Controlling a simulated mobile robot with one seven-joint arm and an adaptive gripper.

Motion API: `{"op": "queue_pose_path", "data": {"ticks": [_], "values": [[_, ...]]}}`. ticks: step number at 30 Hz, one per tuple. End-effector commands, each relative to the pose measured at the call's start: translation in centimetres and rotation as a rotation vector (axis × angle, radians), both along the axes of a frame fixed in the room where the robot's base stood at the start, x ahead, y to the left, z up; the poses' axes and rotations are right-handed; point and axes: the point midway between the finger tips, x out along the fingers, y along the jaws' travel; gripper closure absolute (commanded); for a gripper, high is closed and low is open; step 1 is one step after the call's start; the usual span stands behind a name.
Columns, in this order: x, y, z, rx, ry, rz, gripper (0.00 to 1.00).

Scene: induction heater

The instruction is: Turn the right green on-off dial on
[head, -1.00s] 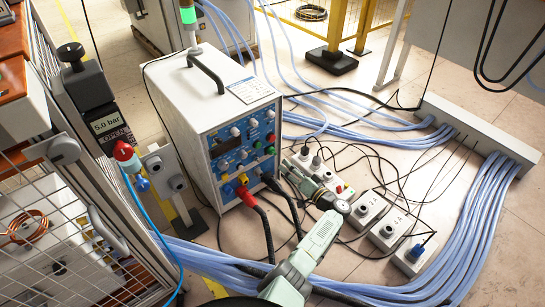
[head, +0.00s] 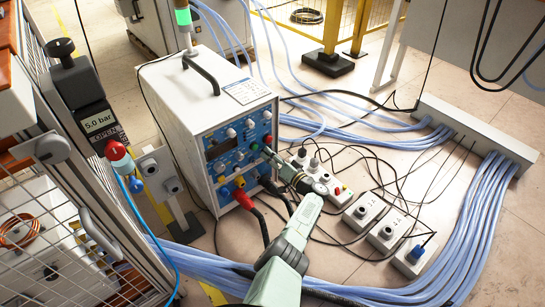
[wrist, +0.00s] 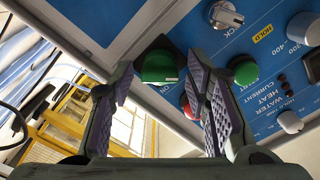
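The heater (head: 190,120) is a white box with a blue front panel. In the wrist view the right green dial (wrist: 158,66) sits near the panel's edge, between the fingertips of my gripper (wrist: 160,76). The fingers are apart, with a narrow gap showing on each side of the dial; contact is not clear.
A red button (wrist: 187,107) is partly hidden behind the right finger. White knobs (wrist: 226,15) are close by on the panel. Red and black cables (head: 262,225) plug in below. Power strips (head: 385,235) and blue hoses (head: 465,235) lie on the floor to the right.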

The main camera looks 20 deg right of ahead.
Motion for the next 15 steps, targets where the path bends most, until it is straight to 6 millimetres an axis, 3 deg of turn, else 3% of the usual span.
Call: {"op": "queue_pose_path", "data": {"ticks": [15], "values": [[-0.04,-0.01,-0.01,0.000,0.000,0.000,0.94]]}}
